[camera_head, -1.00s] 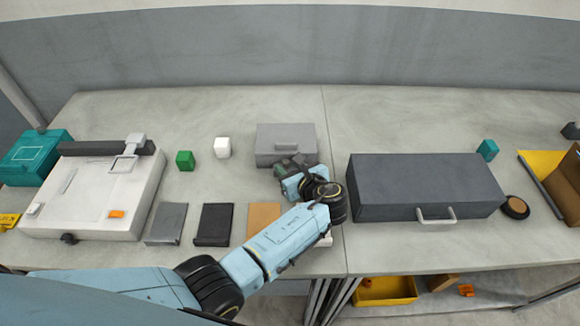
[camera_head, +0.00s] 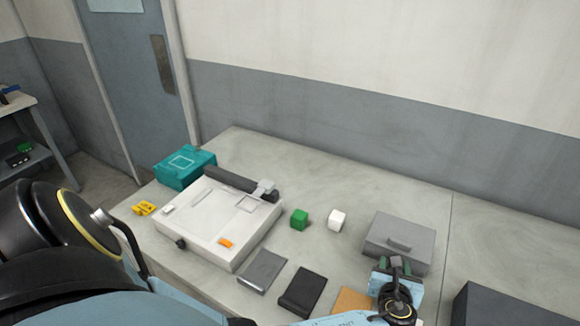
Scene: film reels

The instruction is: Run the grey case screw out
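A light grey case (camera_head: 400,238) with a handle on its top lies on the table at the right of the view. My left gripper (camera_head: 386,264) is at the front edge of this case, pointing towards it. It appears close to or touching the case; I cannot tell which. The fingertips are small and partly hidden by the wrist, so their opening is unclear. I cannot make out a screw on the case; the gripper covers part of its front. My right gripper is not in view.
A white machine (camera_head: 212,222), a teal box (camera_head: 185,166), a green cube (camera_head: 299,219) and a white cube (camera_head: 337,220) stand left of the case. Flat grey (camera_head: 262,270), black (camera_head: 302,291) and tan (camera_head: 352,301) pieces lie in front. A dark grey box (camera_head: 510,305) is at lower right.

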